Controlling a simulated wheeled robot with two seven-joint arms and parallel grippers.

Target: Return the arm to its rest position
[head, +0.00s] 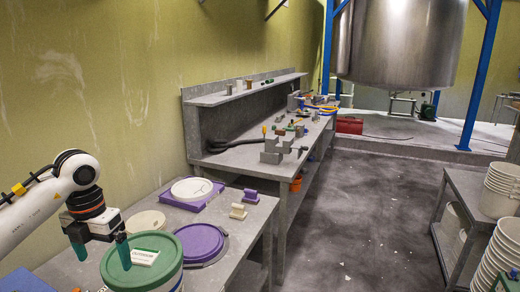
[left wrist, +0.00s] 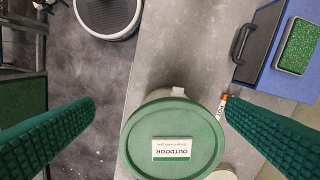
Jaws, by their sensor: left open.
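My left gripper (head: 101,252) comes in from the left in the head view, pointing down with its teal fingers spread apart. It is open and holds nothing. A pail with a green lid (head: 166,260) stands at the near end of the grey table, close by the fingers. The lid bears a white and green label reading OUTDOOR. In the left wrist view the green lid (left wrist: 190,120) lies in the gap between the two spread fingers (left wrist: 160,138). I cannot tell whether a finger touches it. My right gripper is not in view.
A purple lid (head: 200,242), a white disc (head: 145,221) and a white lid (head: 192,188) lie on the table beyond the pail. Purple (head: 250,195) and cream (head: 237,211) handled blocks stand nearby. White pails (head: 497,240) are stacked right.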

